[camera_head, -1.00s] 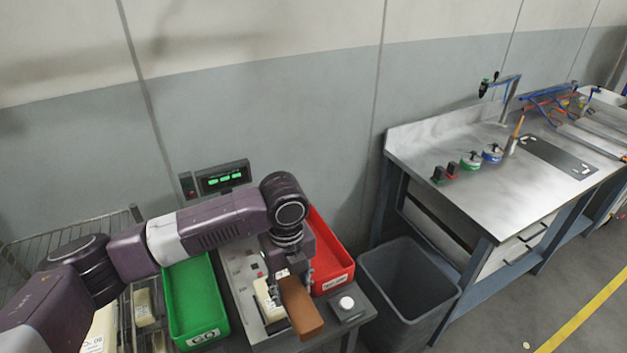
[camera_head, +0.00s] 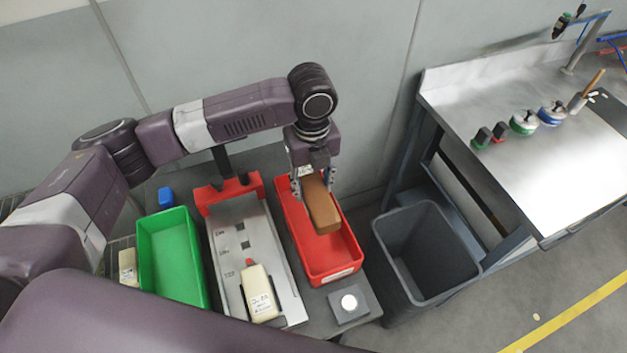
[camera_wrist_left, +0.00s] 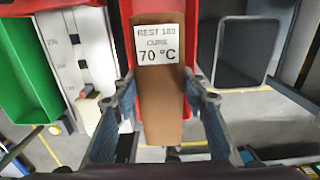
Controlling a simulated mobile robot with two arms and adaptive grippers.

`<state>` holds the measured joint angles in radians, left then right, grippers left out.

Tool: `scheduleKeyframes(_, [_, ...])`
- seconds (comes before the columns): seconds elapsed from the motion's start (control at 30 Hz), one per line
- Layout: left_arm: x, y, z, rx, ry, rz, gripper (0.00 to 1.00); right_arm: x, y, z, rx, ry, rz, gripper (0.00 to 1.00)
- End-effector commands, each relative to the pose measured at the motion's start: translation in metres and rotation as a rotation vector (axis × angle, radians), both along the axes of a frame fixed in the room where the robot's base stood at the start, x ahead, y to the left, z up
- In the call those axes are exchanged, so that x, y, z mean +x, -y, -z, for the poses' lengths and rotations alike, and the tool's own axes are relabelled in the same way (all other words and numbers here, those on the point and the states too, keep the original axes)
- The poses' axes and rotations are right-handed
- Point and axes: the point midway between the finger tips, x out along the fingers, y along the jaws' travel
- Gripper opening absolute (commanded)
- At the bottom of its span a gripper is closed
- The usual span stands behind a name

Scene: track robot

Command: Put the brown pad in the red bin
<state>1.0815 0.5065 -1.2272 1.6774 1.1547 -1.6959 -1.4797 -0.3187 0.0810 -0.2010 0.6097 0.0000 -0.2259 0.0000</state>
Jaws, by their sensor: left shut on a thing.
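My left gripper (camera_head: 311,190) is over the red bin (camera_head: 337,271) and is shut on the brown pad (camera_head: 321,208). The pad hangs above the bin's inside, tilted, and covers part of its floor. In the left wrist view the pad (camera_wrist_left: 163,100) lies between the two fingers and bears a white label reading "REST 180 CURE 70 °C". The red bin (camera_wrist_left: 197,20) shows behind it there. Whether the pad touches the bin is hard to tell. My right gripper is not in view.
A green bin (camera_head: 172,262) stands at the left. A metal scale plate (camera_head: 232,232) with a cream bottle (camera_head: 259,293) lies between the bins. A grey box with a white button (camera_head: 348,303) sits in front. A dark waste bin (camera_head: 423,255) and a steel workbench (camera_head: 540,150) are at the right.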

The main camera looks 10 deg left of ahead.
Motion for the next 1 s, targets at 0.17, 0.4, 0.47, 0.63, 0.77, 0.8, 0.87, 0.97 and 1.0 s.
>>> scheduleKeyframes(0.17, [0.000, 0.000, 0.019, 0.001, 0.001, 0.000, 0.15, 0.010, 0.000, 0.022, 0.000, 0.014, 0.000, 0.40])
scheduleKeyframes(0.4, [0.000, 0.000, 0.039, 0.000, 0.001, 0.000, 0.15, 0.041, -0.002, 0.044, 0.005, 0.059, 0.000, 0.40])
scheduleKeyframes(0.47, [0.000, 0.000, 0.044, 0.000, 0.001, 0.000, 0.15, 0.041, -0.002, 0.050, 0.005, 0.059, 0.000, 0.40])
scheduleKeyframes(0.63, [0.000, 0.000, 0.056, 0.000, 0.000, 0.000, 0.15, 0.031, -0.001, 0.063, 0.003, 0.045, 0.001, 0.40])
scheduleKeyframes(0.77, [0.000, 0.000, 0.068, 0.000, -0.001, 0.000, 0.15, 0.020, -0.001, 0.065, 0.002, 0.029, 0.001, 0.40])
scheduleKeyframes(0.8, [0.000, 0.000, 0.072, 0.000, -0.001, 0.000, 0.15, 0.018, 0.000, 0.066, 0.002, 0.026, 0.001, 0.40])
scheduleKeyframes(0.87, [0.000, 0.000, 0.078, 0.000, -0.001, 0.000, 0.15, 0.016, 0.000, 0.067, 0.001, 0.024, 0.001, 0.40])
scheduleKeyframes(0.97, [0.000, 0.000, 0.088, 0.001, -0.001, 0.000, 0.15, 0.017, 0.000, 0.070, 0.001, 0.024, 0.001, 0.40])
scheduleKeyframes(1.0, [0.000, 0.000, 0.092, 0.000, -0.001, 0.000, 0.15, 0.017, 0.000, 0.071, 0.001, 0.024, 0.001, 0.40])
